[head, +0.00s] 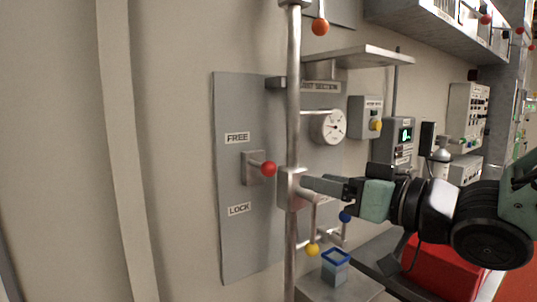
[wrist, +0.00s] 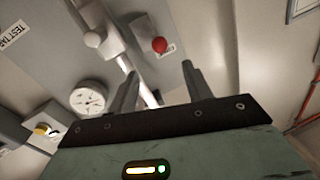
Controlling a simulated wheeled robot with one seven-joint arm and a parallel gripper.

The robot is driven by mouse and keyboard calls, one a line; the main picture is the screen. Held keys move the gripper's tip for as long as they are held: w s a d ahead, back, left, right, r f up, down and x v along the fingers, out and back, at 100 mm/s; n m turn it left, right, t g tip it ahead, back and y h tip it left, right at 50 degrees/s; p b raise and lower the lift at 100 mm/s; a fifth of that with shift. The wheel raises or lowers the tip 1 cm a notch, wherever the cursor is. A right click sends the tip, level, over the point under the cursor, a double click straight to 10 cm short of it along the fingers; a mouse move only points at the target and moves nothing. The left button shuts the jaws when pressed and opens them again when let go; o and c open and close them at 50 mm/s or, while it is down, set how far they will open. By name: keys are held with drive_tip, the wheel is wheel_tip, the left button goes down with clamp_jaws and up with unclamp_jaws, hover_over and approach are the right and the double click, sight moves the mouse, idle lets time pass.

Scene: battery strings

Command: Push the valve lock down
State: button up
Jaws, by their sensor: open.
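The valve lock is a short lever with a red ball (head: 268,169) on a small grey block (head: 250,168). It sits on a grey wall panel (head: 232,120), between a FREE label (head: 237,138) above and a LOCK label (head: 239,209) below. The ball sits roughly midway between the labels. My gripper (head: 304,183) is to the right of the ball, by a vertical pipe, apart from the ball. In the wrist view my gripper (wrist: 160,70) is open and empty. The red ball (wrist: 160,45) shows beyond the fingertips, between them. I cannot tell whether a finger touches the pipe.
The vertical pipe (head: 293,120) with a metal block stands between my gripper and the red ball. A gauge (head: 328,127) and a shelf (head: 350,56) are above. Yellow (head: 312,250) and blue (head: 345,217) balls are below.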

sight(275, 171)
drive_tip(key=p+x, duration=0.4)
drive_tip(key=x, duration=0.9)
drive_tip(key=shift+a+f, duration=0.1)
